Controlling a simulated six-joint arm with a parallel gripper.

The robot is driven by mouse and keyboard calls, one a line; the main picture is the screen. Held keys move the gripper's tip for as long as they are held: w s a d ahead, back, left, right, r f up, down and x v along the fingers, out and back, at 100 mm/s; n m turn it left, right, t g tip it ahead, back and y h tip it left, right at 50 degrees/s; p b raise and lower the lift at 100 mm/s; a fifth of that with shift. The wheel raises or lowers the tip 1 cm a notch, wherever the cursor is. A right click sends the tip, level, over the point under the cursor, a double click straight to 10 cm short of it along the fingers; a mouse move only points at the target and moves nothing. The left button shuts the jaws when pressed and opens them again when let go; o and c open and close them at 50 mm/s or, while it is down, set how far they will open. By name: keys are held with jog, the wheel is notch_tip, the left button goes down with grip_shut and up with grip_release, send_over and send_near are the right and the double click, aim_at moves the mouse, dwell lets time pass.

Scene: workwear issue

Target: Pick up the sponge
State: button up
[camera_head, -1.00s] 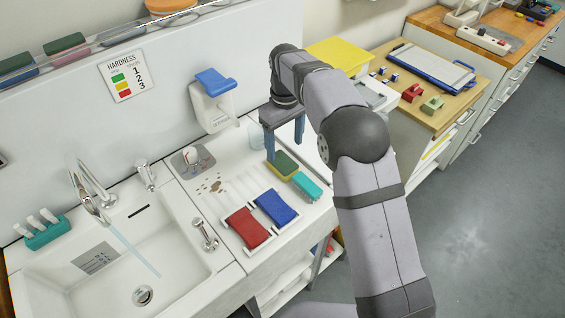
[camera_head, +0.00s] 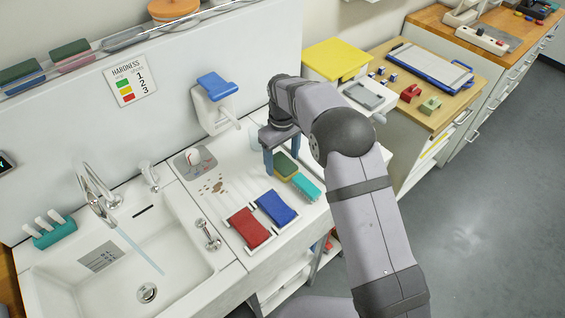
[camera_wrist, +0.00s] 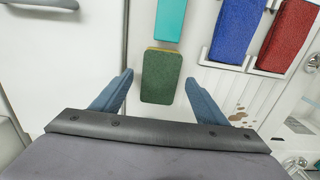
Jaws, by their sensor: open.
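The sponge (camera_head: 285,165) is a small block with a dark green top and a yellow layer below, lying on the white counter. In the wrist view the sponge (camera_wrist: 161,77) lies between and just beyond my open fingertips, with a gap on both sides. My gripper (camera_head: 283,160) is open and empty, its blue fingers pointing down at the sponge. It also shows in the wrist view (camera_wrist: 160,88). In the head view one finger stands at the sponge's left edge. I cannot tell how high the fingertips are above the counter.
A teal block (camera_head: 306,186) lies close beside the sponge. Blue (camera_head: 276,207) and red (camera_head: 249,229) blocks sit in white holders. Brown crumbs (camera_head: 212,187) lie to the left. A clear cup (camera_head: 256,136) stands behind the gripper. The sink (camera_head: 130,265) is at the left.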

aim_at(282, 163)
jog(key=shift+f, duration=0.8)
jog(key=c, duration=1.1)
jog(key=shift+r, duration=0.1)
notch_tip(282, 163, up, 10)
jog(key=b, duration=0.3)
